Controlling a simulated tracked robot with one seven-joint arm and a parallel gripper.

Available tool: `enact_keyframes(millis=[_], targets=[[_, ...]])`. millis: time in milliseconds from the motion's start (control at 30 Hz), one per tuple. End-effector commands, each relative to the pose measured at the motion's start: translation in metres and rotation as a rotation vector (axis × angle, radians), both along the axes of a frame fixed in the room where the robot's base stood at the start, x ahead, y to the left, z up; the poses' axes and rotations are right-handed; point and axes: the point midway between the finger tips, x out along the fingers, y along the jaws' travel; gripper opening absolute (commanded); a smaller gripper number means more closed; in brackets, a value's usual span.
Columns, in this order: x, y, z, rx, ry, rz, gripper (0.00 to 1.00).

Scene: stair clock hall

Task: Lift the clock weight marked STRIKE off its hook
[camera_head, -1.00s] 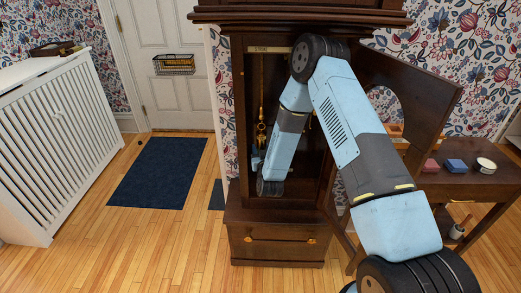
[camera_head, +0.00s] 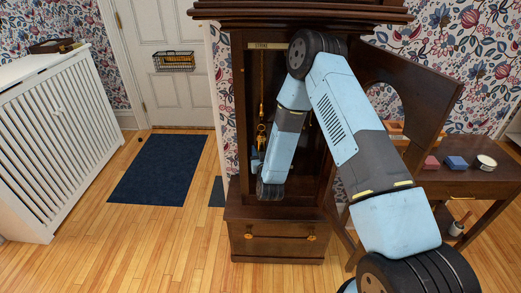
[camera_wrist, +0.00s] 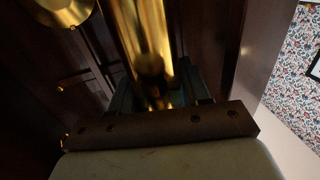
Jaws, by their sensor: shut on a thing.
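The tall dark wooden clock case (camera_head: 240,120) stands in the middle of the head view with its front open. A STRIKE label (camera_head: 264,48) is at the top of the opening. Below it hangs a brass line with a brass hook or pulley fitting (camera_head: 261,132). In the wrist view my gripper (camera_wrist: 158,92) is shut around a shiny brass cylinder, the clock weight (camera_wrist: 143,30), with a dark finger on each side. The head view mostly hides the weight and gripper behind my arm. Whether the weight still hangs on its hook cannot be told.
The clock's door (camera_head: 420,85) stands open to the right. A side table (camera_head: 480,180) with small coloured blocks (camera_head: 456,162) and a round tin (camera_head: 486,161) is beyond it. In the wrist view a brass disc (camera_wrist: 65,10) is at upper left.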

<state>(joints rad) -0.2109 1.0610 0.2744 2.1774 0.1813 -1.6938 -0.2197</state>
Motion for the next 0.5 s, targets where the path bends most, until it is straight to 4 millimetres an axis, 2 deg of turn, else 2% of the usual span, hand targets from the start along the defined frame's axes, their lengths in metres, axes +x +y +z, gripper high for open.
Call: enact_keyframes(millis=[500], targets=[[-0.034, 0.002, 0.001, 0.001, -0.004, 0.001, 0.0]])
